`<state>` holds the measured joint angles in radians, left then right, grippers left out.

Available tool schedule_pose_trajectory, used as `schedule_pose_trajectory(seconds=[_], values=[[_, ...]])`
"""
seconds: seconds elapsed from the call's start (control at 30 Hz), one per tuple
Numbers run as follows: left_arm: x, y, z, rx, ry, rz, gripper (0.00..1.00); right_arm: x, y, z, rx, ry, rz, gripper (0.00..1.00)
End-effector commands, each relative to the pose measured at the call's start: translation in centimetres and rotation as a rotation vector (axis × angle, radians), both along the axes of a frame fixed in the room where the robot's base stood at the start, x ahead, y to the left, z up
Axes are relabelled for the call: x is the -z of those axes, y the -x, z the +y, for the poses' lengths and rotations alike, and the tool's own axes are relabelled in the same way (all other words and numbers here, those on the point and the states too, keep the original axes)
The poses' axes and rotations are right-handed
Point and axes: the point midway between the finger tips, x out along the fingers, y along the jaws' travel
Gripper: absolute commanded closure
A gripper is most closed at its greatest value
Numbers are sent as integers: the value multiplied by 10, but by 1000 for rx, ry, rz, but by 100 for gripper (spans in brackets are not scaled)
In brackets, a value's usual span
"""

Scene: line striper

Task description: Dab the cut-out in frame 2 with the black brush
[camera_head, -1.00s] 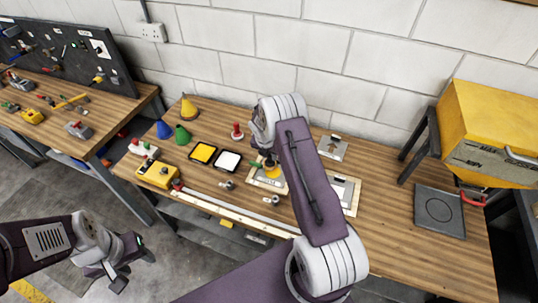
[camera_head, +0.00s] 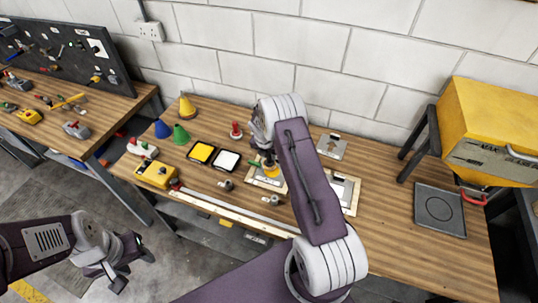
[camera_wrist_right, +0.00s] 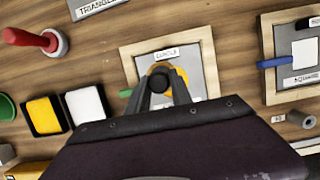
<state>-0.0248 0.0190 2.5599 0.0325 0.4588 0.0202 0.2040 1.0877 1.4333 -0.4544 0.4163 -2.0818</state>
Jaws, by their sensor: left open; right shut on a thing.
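My right gripper (camera_wrist_right: 160,84) is shut on the black brush (camera_wrist_right: 158,79), whose dark round handle end shows between the fingers in the right wrist view. It is over the wooden frame (camera_wrist_right: 210,48) labelled CIRCLE, which also shows in the head view (camera_head: 256,182). A yellow-orange round area (camera_wrist_right: 178,88) shows around and behind the brush; I cannot tell whether it is on the brush or the plate, or whether they touch. The other frame (camera_wrist_right: 268,40), labelled SQUARE, lies to the right. No frame numbers are readable. My left gripper (camera_head: 118,279) is open and empty over the floor.
A red-handled brush (camera_head: 236,130) stands behind the yellow pad (camera_head: 201,152) and white pad (camera_head: 227,160). A triangle plate (camera_head: 332,146) lies at the back. Coloured cones (camera_head: 181,134) stand left. A yellow box on legs (camera_head: 490,120) stands right. Table between frames and dark plate (camera_head: 440,212) is clear.

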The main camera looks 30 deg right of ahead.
Motion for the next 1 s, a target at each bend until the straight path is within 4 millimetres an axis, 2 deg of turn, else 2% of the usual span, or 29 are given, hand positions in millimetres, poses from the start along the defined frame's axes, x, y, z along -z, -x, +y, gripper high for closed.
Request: schedule_pose_trajectory(seconds=[1.0], values=[[6,0,0,0,0,0,53,10,0,0,0,0,0,100]])
